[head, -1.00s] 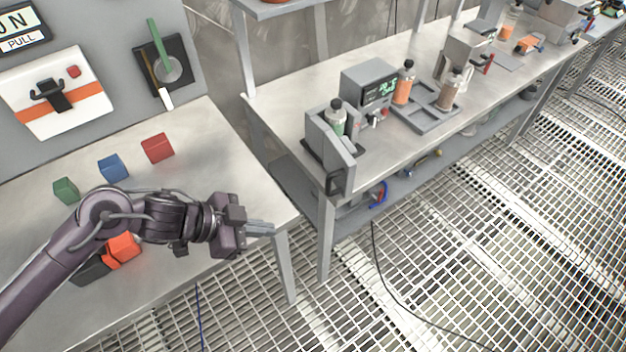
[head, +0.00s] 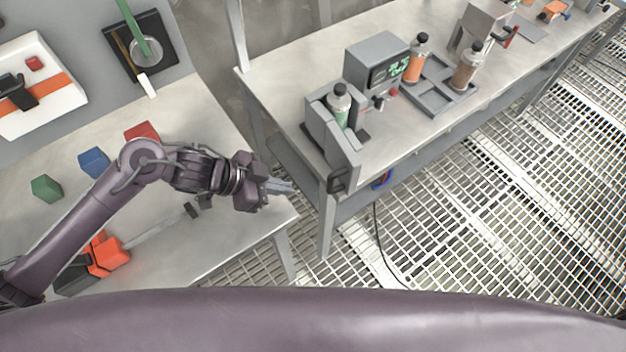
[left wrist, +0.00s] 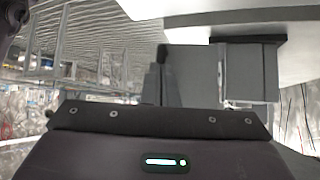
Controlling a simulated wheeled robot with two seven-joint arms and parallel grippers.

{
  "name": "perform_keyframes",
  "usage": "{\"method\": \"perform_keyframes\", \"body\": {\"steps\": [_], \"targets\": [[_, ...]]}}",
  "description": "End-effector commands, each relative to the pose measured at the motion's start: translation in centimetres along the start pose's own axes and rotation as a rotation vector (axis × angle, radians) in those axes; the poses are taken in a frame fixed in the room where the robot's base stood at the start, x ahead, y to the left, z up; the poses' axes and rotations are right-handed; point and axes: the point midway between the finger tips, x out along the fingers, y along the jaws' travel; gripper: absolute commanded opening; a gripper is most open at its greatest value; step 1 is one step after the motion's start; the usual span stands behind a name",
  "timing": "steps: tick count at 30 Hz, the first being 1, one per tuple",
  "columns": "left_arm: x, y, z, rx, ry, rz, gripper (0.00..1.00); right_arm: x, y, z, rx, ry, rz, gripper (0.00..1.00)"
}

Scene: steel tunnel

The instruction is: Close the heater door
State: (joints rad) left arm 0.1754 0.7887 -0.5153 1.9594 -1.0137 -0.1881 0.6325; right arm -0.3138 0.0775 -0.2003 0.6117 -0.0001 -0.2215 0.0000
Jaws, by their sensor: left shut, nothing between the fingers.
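The heater (head: 317,112) is a small grey box near the left front corner of the right-hand bench, with a green bottle (head: 338,104) in it. Its door (head: 343,158) stands open, jutting toward the bench's front edge, with a dark handle block (head: 339,181) at its outer end. My left gripper (head: 290,188) is shut and empty, left of the door and apart from it, over the gap between the benches. In the left wrist view, grey box shapes (left wrist: 252,72) show ahead; I cannot tell which part is the door. My right gripper is out of view.
The bench (head: 290,65) also carries a grey device with a green display (head: 375,62) and a tray (head: 440,95) with bottles. The left table (head: 225,245) holds coloured blocks and an orange-black tool (head: 105,252). Grated floor (head: 470,200) lies open at right.

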Motion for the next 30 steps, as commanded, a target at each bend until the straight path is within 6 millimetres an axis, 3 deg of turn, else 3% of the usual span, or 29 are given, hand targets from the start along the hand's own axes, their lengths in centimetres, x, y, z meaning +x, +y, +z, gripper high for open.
{"method": "perform_keyframes", "body": {"steps": [6,12,30], "targets": [[4.5,0.0,-0.4,-0.001,0.002,0.000,0.00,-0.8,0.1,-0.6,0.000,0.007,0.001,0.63],[6.3,0.0,-2.3,0.000,0.000,0.000,0.00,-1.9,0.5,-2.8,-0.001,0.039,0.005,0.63],[7.2,0.1,-2.8,-0.001,0.000,-0.003,0.00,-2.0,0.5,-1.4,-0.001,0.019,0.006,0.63]]}}
